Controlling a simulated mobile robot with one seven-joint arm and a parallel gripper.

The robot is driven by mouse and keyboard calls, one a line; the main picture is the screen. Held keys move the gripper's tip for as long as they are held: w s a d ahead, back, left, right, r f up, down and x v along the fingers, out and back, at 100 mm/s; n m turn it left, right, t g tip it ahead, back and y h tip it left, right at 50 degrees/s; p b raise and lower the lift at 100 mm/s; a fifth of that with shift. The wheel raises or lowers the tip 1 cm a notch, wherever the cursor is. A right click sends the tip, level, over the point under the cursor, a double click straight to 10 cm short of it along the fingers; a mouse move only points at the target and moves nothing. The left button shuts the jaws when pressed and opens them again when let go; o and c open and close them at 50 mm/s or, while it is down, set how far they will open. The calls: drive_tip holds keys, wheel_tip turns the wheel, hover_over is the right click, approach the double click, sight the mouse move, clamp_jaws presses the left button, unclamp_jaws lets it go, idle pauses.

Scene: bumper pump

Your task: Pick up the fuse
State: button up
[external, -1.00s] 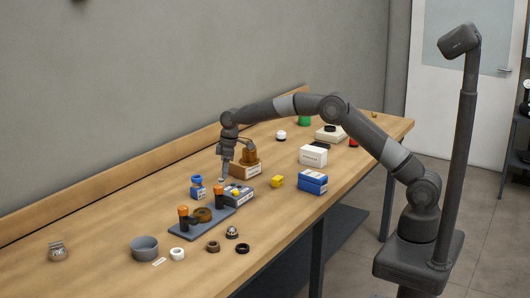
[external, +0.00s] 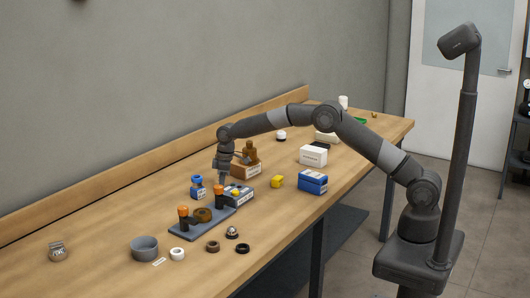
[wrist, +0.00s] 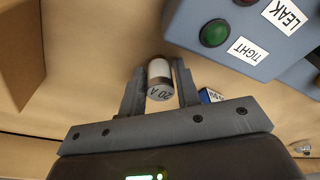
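The fuse (wrist: 160,80) is a short pale cylinder with a grey end marked "20 A" and a brown band, seen in the wrist view. In the external view my gripper (external: 222,180) points down, low over the bench, just behind the grey box. I cannot make out the fuse there.
The grey box (wrist: 235,45) with red and green buttons and "LEAK" and "TIGHT" labels is close beside the fingers. A blue bottle (external: 197,187), a pump plate (external: 190,233) and a wooden block (external: 246,170) stand near.

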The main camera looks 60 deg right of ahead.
drive_tip(key=c, duration=0.6)
